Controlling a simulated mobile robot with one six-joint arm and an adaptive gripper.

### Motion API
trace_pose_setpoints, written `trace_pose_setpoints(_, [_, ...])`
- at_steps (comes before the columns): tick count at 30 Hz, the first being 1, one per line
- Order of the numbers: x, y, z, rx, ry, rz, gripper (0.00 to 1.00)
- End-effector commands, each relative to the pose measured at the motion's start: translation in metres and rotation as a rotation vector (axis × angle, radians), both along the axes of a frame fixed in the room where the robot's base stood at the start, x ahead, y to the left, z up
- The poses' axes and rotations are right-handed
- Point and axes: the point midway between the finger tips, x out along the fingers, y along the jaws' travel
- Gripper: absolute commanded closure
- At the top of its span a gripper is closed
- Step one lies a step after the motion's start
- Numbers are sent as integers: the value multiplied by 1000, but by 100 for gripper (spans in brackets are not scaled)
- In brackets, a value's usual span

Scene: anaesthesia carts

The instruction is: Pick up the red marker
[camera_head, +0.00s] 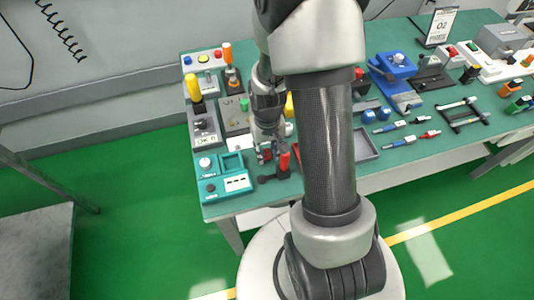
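A slim marker with a red end (430,134) lies on the green table (450,165) at the right, beside blue-and-white markers (388,127). My gripper (268,156) is far to its left, pointing down over the table's front left part. A red upright handle (284,161) on a dark base is close beside the fingers; I cannot tell whether they touch. A small red patch shows at the fingertips, too small to identify. The finger opening is too small and partly covered to judge. My arm hides the middle of the table.
A teal box (210,187) stands left of my gripper, with a grey box with a yellow knob (194,90) behind. A blue device (394,65) and a black rack (462,115) stand at the right. A sign (441,25) stands at the back. Bare table lies before the red-ended marker.

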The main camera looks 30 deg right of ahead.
Motion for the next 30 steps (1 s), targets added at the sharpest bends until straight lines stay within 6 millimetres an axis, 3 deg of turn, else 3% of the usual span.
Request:
trace_pose_setpoints(11, [0,0,0,0,0,0,100])
trace_pose_setpoints(23, [0,0,5,0,-1,0,100])
trace_pose_setpoints(30, [1,0,39,-1,-4,0,100])
